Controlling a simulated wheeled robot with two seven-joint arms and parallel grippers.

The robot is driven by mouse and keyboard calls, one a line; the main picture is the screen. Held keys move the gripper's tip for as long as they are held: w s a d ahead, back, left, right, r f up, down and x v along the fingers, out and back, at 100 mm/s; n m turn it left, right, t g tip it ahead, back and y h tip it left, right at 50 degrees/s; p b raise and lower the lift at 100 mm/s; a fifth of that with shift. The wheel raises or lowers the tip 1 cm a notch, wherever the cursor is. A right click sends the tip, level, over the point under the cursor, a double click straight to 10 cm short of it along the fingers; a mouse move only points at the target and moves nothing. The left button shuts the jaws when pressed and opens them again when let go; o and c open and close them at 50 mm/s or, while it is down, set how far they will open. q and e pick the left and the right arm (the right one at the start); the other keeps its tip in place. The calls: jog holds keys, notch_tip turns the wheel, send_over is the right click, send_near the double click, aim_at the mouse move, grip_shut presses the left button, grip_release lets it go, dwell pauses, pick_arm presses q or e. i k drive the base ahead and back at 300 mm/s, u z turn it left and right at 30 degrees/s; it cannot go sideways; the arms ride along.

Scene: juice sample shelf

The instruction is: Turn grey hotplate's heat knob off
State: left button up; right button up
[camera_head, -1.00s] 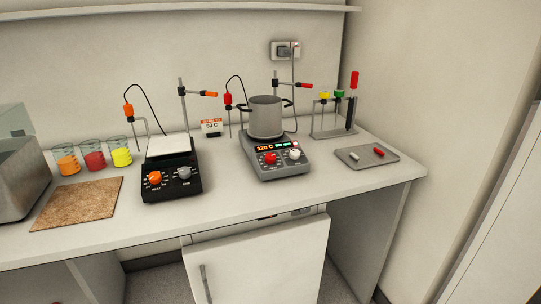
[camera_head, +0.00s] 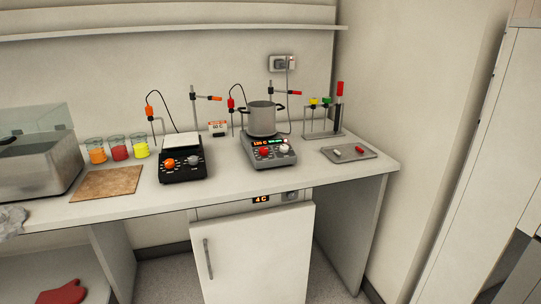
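The grey hotplate (camera_head: 268,160) stands on the counter right of centre. Its front has a lit display, a red knob (camera_head: 264,152) on the left and a white knob (camera_head: 281,149) on the right. The display appears to read about 120 C. Labels under the knobs are too small to read. A grey pot (camera_head: 262,120) with dark handles sits on its top. Neither of my grippers is in view.
A black hotplate (camera_head: 182,172) with orange and grey knobs stands to the left. A metal tray (camera_head: 335,157) and a tube rack (camera_head: 322,135) are to the right. A fridge door (camera_head: 255,255) stands below the counter. The counter's front strip is clear.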

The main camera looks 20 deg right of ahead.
aim_at(263, 151)
jog(key=u, duration=0.55)
jog(key=i, duration=1.45)
jog(key=z, duration=0.7)
